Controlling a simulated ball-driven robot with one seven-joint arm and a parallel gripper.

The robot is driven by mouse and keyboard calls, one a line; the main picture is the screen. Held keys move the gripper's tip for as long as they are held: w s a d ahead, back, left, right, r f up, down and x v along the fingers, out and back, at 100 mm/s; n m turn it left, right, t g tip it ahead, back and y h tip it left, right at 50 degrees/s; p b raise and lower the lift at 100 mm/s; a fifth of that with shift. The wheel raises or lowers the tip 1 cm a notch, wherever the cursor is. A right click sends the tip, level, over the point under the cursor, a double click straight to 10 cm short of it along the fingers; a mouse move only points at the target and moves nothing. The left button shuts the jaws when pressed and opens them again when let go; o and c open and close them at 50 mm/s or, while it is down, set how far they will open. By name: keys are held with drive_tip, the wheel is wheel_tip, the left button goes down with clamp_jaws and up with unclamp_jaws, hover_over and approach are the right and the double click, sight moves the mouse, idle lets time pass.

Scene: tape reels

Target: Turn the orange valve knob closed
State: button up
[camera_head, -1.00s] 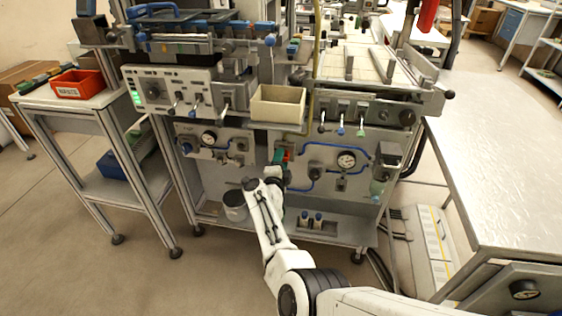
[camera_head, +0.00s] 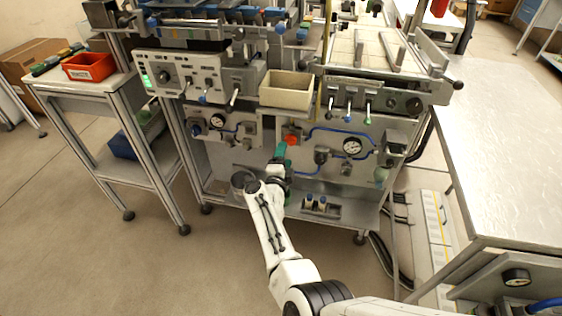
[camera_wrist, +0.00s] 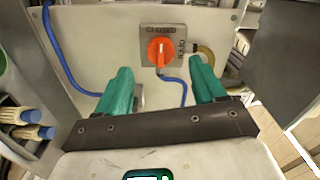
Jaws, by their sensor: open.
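The orange valve knob (camera_wrist: 161,52) sits on a square grey plate (camera_wrist: 180,38) on the machine's light panel. Its handle stands close to upright in the wrist view. The knob also shows as an orange spot in the head view (camera_head: 291,139). My gripper (camera_wrist: 158,80), with green fingers, is open and empty. It is pulled back from the knob, with the knob lying beyond the gap between the fingertips. The knob and fingers appear apart.
Blue hoses (camera_head: 336,130) and a gauge (camera_head: 352,146) are right of the knob. A beige bin (camera_head: 287,90) juts out above it.

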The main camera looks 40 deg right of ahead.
drive_tip(key=shift+p+v, duration=0.8)
drive_tip(key=shift+v, duration=1.6)
wheel_tip(320, 180, up, 5)
drive_tip(key=w+n+t+y+p, duration=0.1)
drive_tip(key=n+t+y, duration=0.55)
drive_tip(key=n, duration=0.35)
drive_tip(key=s+a+f+n+g+y+p, duration=0.1)
drive_tip(key=s+a+n+g+y, duration=0.2)
drive_tip(key=s+n, duration=0.3)
drive_tip(key=s+a+f+n+g+y, duration=0.2)
drive_tip(key=s+a+n+g+y, duration=0.1)
drive_tip(key=s, duration=0.5)
drive_tip(key=s+a+f+n+g+y+p, duration=0.1)
drive_tip(key=s+a+n+g+y, duration=0.3)
drive_tip(key=s, duration=0.3)
drive_tip(key=s+a+r+n+g+h+p, duration=0.1)
drive_tip(key=s+g, duration=0.5)
drive_tip(key=s, duration=1.3)
drive_tip(key=shift+a+r+n+h, duration=0.35)
drive_tip(key=shift+r+n+h, duration=0.4)
drive_tip(key=shift+r+n, duration=0.1)
